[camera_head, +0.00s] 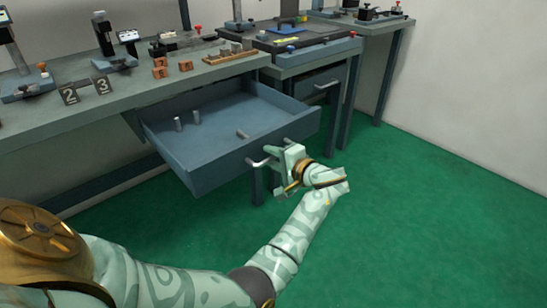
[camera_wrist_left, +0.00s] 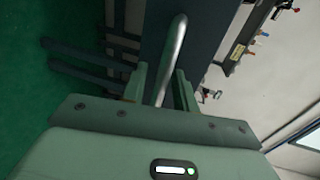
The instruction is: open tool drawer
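The tool drawer (camera_head: 222,172) is a blue-grey drawer under the long bench, and it stands pulled well out. A few small metal pins (camera_head: 196,117) stand or lie inside it. Its silver bar handle (camera_head: 257,162) is on the front panel; the handle also shows in the left wrist view (camera_wrist_left: 176,45). My left gripper (camera_head: 281,158) is at the handle's right part, in front of the drawer. In the left wrist view its two fingers (camera_wrist_left: 164,85) are apart, one on each side of the bar, with a gap visible beside it. My right gripper is not in view.
The bench top (camera_head: 130,100) carries number plates (camera_head: 86,91), copper-coloured blocks (camera_head: 160,68) and a wooden rack (camera_head: 230,56). A second closed drawer (camera_head: 318,82) sits under the bench further right. The green floor (camera_head: 420,200) to the right is clear.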

